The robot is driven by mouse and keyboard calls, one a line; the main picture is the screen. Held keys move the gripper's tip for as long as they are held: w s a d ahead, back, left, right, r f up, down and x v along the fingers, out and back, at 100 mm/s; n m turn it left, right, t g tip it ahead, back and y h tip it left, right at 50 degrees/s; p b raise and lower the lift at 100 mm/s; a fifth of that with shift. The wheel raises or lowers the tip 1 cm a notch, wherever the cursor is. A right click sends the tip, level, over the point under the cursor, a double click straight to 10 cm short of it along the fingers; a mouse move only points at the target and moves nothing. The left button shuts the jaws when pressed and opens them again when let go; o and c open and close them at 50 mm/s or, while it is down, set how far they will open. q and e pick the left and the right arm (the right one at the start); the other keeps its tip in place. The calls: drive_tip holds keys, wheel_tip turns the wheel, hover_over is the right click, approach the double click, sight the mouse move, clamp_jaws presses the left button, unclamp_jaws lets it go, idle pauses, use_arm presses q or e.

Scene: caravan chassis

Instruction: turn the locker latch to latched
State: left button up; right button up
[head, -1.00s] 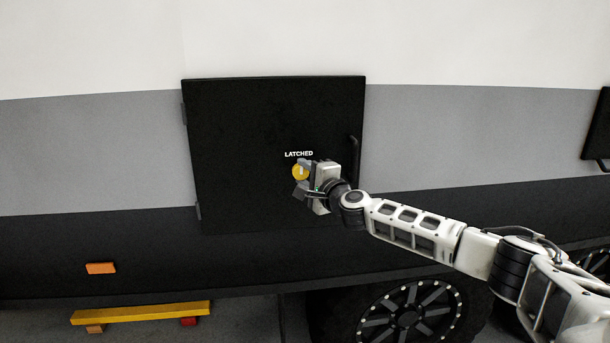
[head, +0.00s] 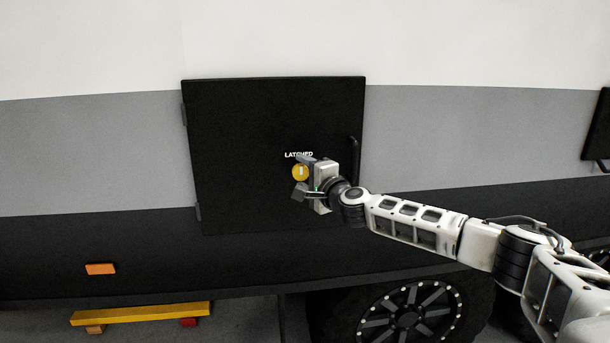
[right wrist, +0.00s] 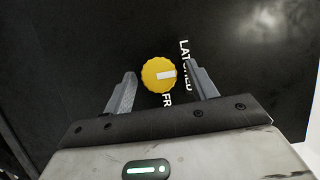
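The locker latch is a round yellow knob (head: 300,172) on the black locker door (head: 240,130). My right gripper (head: 304,177) is at the knob, coming from the right. In the right wrist view its fingers (right wrist: 162,88) are open, one on each side of the knob, with gaps to both. In the head view the upper finger partly covers the LATCHED label. My left gripper is out of view.
A black door handle (head: 355,160) is right of my right gripper. The grey and white caravan wall (head: 460,135) surrounds the door. A wheel (head: 408,318) and a yellow bar (head: 140,314) are below. The door face left of the knob is clear.

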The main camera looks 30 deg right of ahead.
drive_tip(key=shift+s, duration=0.1)
drive_tip(key=s+b, duration=0.1)
drive_tip(key=s, duration=1.4)
drive_tip(key=shift+s, duration=0.4)
drive_tip(key=s+a+f+n+g+y, duration=0.1)
drive_tip(key=a+f+n+y, duration=0.3)
drive_tip(key=a, duration=0.4)
drive_tip(key=s+a+f+n+y, duration=0.1)
drive_tip(key=a+f+n+y, duration=0.25)
drive_tip(key=a, duration=0.45)
drive_tip(key=s+a+f+n+g+y, duration=0.3)
drive_tip(key=s+a+f+n, duration=0.5)
drive_tip(key=a+f+n, duration=0.3)
drive_tip(key=s+d+f+n+g+h, duration=0.2)
drive_tip(key=s+f+g+h, duration=0.2)
drive_tip(key=s+f+h, duration=0.3)
drive_tip(key=s+f, duration=0.5)
drive_tip(key=f, duration=0.5)
drive_tip(key=shift+s+d, duration=0.4)
